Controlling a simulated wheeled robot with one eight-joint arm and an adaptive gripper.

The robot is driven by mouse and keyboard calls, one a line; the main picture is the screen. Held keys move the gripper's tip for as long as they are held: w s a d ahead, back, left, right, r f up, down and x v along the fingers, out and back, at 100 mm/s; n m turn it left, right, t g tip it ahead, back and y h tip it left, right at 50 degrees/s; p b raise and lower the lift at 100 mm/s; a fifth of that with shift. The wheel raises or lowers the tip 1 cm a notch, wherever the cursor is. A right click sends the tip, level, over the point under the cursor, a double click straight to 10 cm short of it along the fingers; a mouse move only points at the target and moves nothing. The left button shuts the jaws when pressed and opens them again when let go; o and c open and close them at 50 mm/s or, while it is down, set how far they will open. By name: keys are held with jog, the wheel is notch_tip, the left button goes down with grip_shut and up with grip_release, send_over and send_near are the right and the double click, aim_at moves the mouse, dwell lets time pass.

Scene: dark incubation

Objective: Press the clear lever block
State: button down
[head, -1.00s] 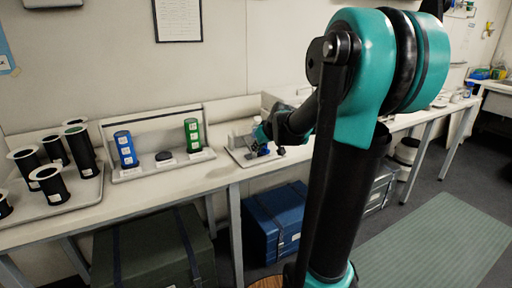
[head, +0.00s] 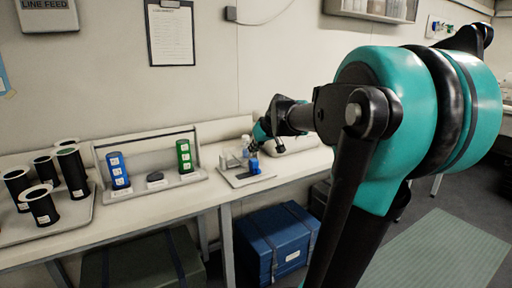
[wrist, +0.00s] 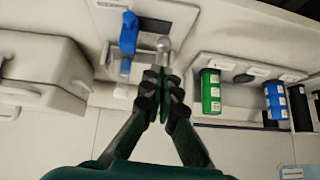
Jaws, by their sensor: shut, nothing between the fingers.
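A blue lever (wrist: 128,42) stands on a light grey plate (wrist: 172,12), which looks like the lever block; whether it is the clear one I cannot read. It also shows small in the head view (head: 254,168). A pale grey rounded post (wrist: 163,44) stands beside the lever on the same plate. My gripper (wrist: 162,74) is shut and empty, its tips just short of the post in the wrist picture and to the right of the blue lever. In the head view my gripper (head: 254,151) is over the plate, close to the lever. Contact cannot be told.
A rack holds a blue cylinder (head: 118,170), a dark puck (head: 155,177) and a green cylinder (head: 184,156). Several black spools (head: 72,171) stand on a tray at the left. A grey case (wrist: 40,72) sits on the bench's other side.

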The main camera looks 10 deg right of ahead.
jog(key=shift+v, duration=1.25)
jog(key=shift+w+r, duration=0.1)
jog(key=w+r+g, duration=0.3)
jog(key=w+r, duration=0.2)
jog(key=r, duration=0.1)
jog(key=shift+d+m+g, duration=0.2)
jog(key=shift+m+g, duration=0.2)
jog(key=shift+f, duration=0.1)
jog(key=x, duration=0.4)
jog(key=s+x, duration=0.1)
jog(key=x, duration=0.3)
jog(key=s+x, duration=0.1)
jog(key=x, duration=0.3)
jog(key=shift+w+d+f, duration=0.1)
jog(key=shift+d+f, duration=0.1)
jog(key=shift+f, duration=0.2)
jog(key=shift+s+f, duration=0.25)
jog(key=shift+f, duration=0.2)
